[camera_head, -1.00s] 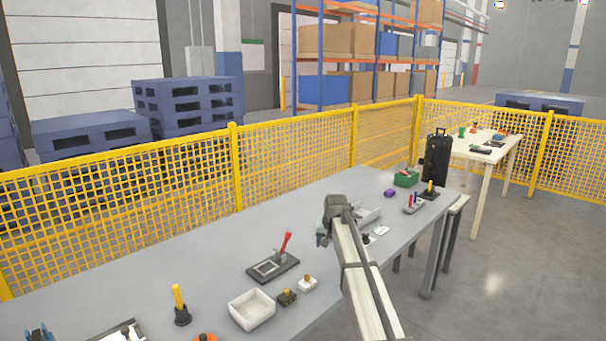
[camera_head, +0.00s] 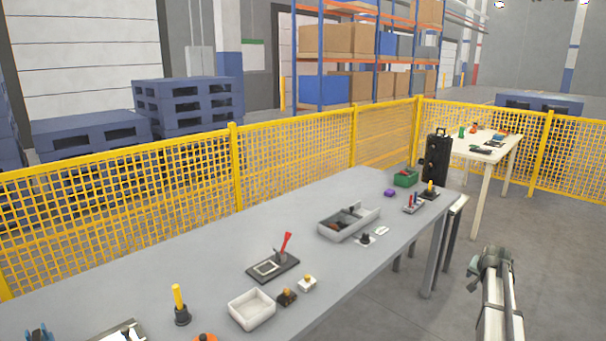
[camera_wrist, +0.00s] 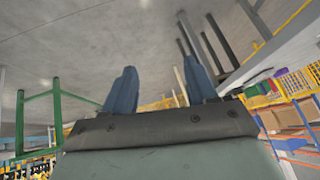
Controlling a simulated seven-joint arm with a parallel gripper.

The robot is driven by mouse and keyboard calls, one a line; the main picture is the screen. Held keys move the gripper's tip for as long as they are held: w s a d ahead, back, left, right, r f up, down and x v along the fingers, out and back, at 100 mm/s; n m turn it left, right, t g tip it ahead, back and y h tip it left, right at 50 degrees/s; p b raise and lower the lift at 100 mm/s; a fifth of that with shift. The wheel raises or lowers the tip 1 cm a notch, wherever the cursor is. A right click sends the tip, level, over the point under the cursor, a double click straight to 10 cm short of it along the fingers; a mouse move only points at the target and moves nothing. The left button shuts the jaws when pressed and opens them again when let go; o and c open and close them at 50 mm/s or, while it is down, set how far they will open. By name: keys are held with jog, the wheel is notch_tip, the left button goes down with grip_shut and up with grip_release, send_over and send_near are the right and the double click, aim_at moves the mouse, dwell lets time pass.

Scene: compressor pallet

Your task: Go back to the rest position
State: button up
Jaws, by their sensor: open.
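My gripper shows in the wrist view (camera_wrist: 160,90) with its two blue fingers spread apart and nothing between them. In the head view my arm (camera_head: 497,290) is at the lower right, off the front edge of the grey workbench (camera_head: 200,262) and over the floor. Its fingertips cannot be made out there. On the bench stands a grey divided tray (camera_head: 348,222) with small dark and brown items in it.
The bench holds a black fixture with a red lever (camera_head: 273,266), a white bin (camera_head: 252,309), a yellow-handled tool (camera_head: 180,305) and a green box (camera_head: 406,178). A yellow mesh fence (camera_head: 235,170) runs behind. Open floor (camera_head: 560,250) lies at the right.

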jog(key=s+d+f+m+h, duration=0.3)
jog(key=s+d+m, duration=0.1)
jog(key=s+d, duration=1.55)
jog(key=s+d+f+g, duration=0.1)
jog(key=s+d+f, duration=0.25)
jog(key=s, duration=0.25)
jog(key=s+a+f+n+g+y, duration=0.1)
jog(key=a+f+n+g+y, duration=0.1)
jog(key=a+f, duration=0.95)
jog(key=s+a+f+n+g+y, duration=0.15)
jog(key=a+f, duration=0.55)
jog(key=a, duration=0.9)
jog(key=s+a+f+n+g+y, duration=0.1)
jog(key=a+f+n+y, duration=0.15)
jog(key=a+f, duration=0.85)
jog(key=s+a+f+n+g, duration=0.3)
jog(key=s+a+g, duration=0.1)
jog(key=s+a, duration=0.9)
jog(key=s+a+f+n+g, duration=0.3)
jog(key=s+a+g, duration=0.1)
jog(key=s+a, duration=1)
jog(key=shift+s+n, duration=0.3)
jog(key=shift+s, duration=0.25)
